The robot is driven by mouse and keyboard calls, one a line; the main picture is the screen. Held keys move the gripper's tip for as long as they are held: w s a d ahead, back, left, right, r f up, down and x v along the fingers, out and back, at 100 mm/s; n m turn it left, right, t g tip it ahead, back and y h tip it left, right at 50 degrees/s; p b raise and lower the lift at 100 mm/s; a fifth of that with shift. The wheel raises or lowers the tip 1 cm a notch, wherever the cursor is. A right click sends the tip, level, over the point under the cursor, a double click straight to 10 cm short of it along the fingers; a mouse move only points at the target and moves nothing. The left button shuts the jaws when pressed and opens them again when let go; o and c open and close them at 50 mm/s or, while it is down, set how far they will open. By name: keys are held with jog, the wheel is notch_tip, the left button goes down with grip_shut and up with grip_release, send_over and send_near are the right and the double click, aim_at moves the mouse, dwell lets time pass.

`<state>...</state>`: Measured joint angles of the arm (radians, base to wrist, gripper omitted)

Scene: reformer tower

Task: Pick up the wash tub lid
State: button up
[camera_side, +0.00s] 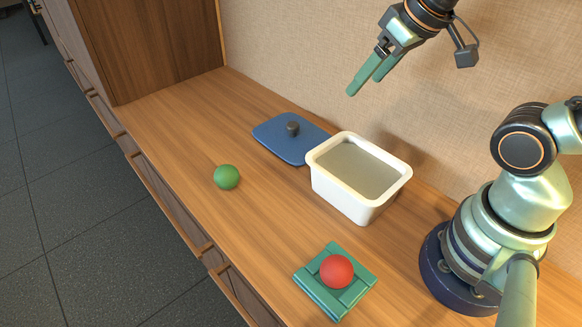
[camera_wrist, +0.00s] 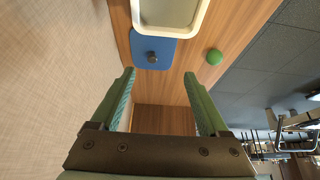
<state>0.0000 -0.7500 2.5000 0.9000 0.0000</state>
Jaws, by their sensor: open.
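The wash tub lid (camera_side: 275,137) is a flat blue plate with a dark round knob (camera_side: 292,128). It lies on the wooden counter just behind and left of the white tub (camera_side: 340,193). In the wrist view the lid (camera_wrist: 139,50) and its knob (camera_wrist: 152,57) show beyond the fingertips, next to the tub (camera_wrist: 137,18). The tub stands uncovered, with a grey surface inside. My gripper (camera_side: 362,85) is open and empty, high above the counter near the wall. Its two green fingers also show in the wrist view (camera_wrist: 160,77), apart with nothing between them.
A green ball (camera_side: 227,177) lies on the counter left of the tub. A red ball (camera_side: 337,272) sits on a green square stand (camera_side: 325,303) in front. A tall wooden panel (camera_side: 150,50) bounds the far end, and the wall (camera_side: 290,60) runs behind.

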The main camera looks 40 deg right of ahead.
jog(key=m+g, duration=0.6)
jog(key=m, duration=0.3)
send_over(293, 124)
notch_tip(293, 124, down, 11)
notch_tip(293, 124, down, 12)
grip_shut()
jog(key=shift+r, duration=0.1)
notch_tip(293, 124, up, 20)
dwell(0.4)
